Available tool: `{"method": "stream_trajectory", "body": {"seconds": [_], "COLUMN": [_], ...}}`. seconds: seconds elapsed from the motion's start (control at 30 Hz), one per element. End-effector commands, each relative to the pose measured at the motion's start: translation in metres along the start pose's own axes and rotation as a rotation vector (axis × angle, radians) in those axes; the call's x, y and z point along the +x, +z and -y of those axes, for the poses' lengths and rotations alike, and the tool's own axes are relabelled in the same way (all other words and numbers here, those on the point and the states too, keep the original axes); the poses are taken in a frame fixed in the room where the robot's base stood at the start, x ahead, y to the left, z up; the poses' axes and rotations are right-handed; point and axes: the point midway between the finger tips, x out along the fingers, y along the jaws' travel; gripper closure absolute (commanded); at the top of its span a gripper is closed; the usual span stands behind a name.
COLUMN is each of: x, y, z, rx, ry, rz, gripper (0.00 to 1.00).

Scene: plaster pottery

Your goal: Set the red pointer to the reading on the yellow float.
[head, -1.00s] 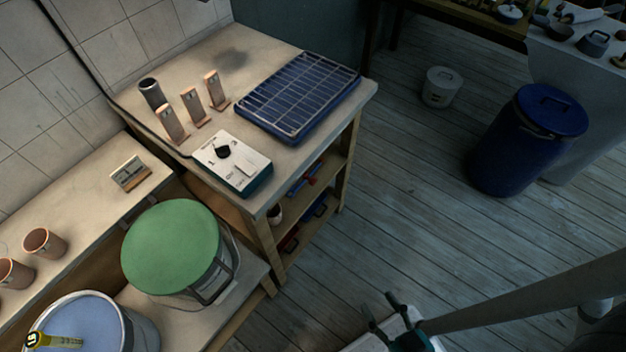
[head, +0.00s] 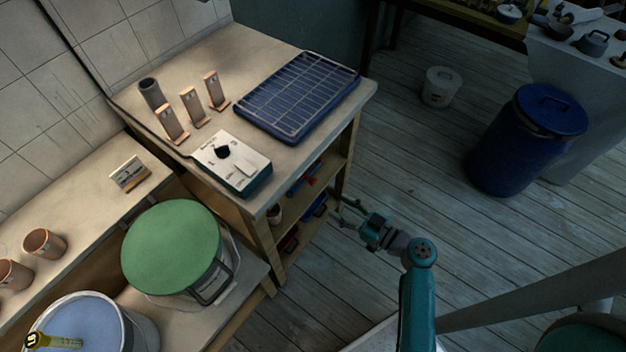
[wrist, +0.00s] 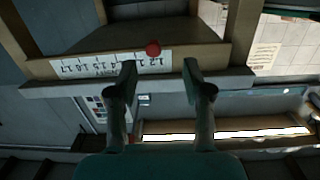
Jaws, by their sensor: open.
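The yellow float (head: 60,342) lies across a tub of bluish liquid (head: 128,335) at the lower left of the head view. Its reading is too small to make out. The red pointer (wrist: 153,48) is a round red knob in the wrist view, at the edge of a white numbered scale strip (wrist: 85,65) on a wooden rail.
The wooden bench (head: 350,95) carries a blue rack tray (head: 300,95), a dial box (head: 232,165) and three upright clay pieces. A green-lidded bucket (head: 170,250) stands left of the bench. Open floor lies to the right, with a blue bin (head: 525,140).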

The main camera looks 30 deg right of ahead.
Motion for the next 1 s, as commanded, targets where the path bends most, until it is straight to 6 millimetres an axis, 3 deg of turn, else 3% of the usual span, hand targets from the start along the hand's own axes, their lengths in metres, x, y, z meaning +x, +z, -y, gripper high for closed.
{"method": "stream_trajectory", "body": {"seconds": [0.1, 0.37, 0.8, 1.0], "x": [0.001, 0.016, 0.082, 0.103], "y": [-0.013, -0.017, -0.021, -0.022], "z": [-0.013, -0.013, -0.011, -0.011], "rx": [-0.039, -0.049, -0.049, -0.048], "ry": [-0.017, -0.028, -0.027, -0.024], "rz": [-0.051, -0.065, -0.063, -0.063], "gripper": [0.5, 0.5, 0.5, 0.5]}}
